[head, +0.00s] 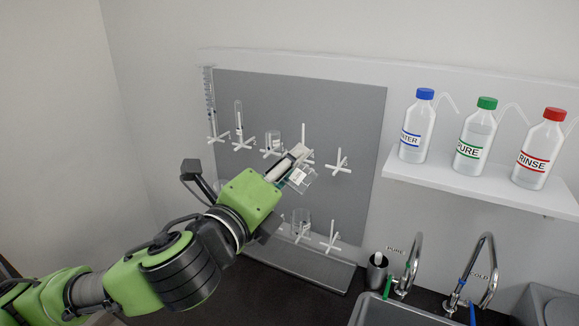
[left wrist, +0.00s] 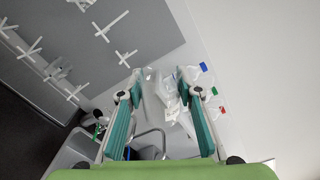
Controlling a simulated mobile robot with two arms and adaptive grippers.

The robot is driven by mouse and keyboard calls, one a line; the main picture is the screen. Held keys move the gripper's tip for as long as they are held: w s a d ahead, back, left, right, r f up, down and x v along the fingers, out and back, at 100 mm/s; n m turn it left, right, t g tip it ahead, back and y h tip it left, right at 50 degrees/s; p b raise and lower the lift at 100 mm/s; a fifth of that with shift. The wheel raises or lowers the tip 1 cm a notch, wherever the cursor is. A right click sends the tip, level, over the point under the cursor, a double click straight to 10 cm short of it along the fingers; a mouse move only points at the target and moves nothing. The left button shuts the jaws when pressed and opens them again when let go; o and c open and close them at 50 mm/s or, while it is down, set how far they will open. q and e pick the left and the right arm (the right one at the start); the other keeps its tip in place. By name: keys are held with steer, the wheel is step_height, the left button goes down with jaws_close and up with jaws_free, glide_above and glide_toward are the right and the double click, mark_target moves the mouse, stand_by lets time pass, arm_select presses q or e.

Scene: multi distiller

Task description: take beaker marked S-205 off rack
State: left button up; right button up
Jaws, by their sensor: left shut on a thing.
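My left gripper (head: 293,163) is in front of the upper part of the grey peg rack (head: 350,110), shut on a clear glass beaker (head: 303,180). The beaker is tilted and has a white label whose text is too small to read. In the left wrist view the beaker (left wrist: 158,98) is between the two green-padded fingers, and it stands clear of the white pegs. Other glassware hangs on the rack: a small beaker (head: 273,139), a tall cylinder (head: 238,115) and a beaker on a lower peg (head: 300,222). My right gripper is in neither view.
Bare white pegs (head: 339,162) stick out beside the gripper. A shelf (head: 480,185) with blue-, green- and red-capped bottles is to the right. Below are a drip tray (head: 310,262), a cup (head: 376,272), two taps (head: 487,265) and a sink (head: 385,314).

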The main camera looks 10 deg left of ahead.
arm_select(q)
steer(key=m, duration=1)
steer(key=shift+m, duration=1.2)
steer(key=shift+f, duration=0.1)
